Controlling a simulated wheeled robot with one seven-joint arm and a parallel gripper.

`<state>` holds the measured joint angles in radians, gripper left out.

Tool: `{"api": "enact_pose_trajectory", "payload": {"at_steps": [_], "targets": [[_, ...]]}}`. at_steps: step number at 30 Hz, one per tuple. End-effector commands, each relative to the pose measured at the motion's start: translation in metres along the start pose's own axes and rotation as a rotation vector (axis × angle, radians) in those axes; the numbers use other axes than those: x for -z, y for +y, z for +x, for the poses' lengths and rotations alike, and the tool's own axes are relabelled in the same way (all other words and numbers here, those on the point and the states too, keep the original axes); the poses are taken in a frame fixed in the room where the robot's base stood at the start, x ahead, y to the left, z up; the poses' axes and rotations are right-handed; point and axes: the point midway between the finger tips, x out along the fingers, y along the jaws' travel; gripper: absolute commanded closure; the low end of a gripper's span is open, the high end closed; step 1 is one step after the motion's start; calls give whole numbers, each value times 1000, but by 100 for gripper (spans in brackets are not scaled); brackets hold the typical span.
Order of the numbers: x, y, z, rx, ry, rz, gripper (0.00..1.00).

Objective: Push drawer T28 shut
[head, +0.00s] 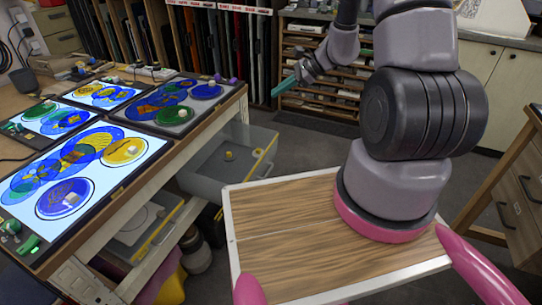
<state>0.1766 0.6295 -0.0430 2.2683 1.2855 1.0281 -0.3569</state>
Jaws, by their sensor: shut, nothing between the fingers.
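No label reading T28 can be made out, so I cannot tell which drawer is T28. A grey box-like drawer (205,182) with yellow trim and a round yellow knob juts out from under the left worktable. A second grey unit (127,248) with yellow trim shows lower down beneath the same table. At the right edge, a wooden cabinet has drawer fronts (507,222) with dark pulls. My gripper (276,91), with teal fingers, is raised in the air at upper centre, pointing left. It is shut and empty, apart from all these drawers.
The left worktable (172,168) carries lit panels (75,172) with coloured glass discs. A wooden rack (318,100) of shallow shelves stands behind my gripper. Upright sheets fill slots at the back left. Grey floor (318,148) lies open between the table and my base.

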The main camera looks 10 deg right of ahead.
Motion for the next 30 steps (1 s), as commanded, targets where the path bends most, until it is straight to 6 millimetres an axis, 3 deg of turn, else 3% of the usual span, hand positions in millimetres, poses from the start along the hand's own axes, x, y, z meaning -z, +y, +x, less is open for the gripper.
{"api": "enact_pose_trajectory", "payload": {"at_steps": [1, 6, 12, 16, 23, 30], "targets": [[25, 7, 15, 10, 4, 77, 100], [103, 31, 58, 73, 39, 306, 100], [170, 67, 89, 126, 98, 491, 100], [190, 80, 97, 142, 119, 542, 100], [196, 81, 116, 146, 124, 553, 100], [204, 76, 165, 145, 123, 552, 100]]}}
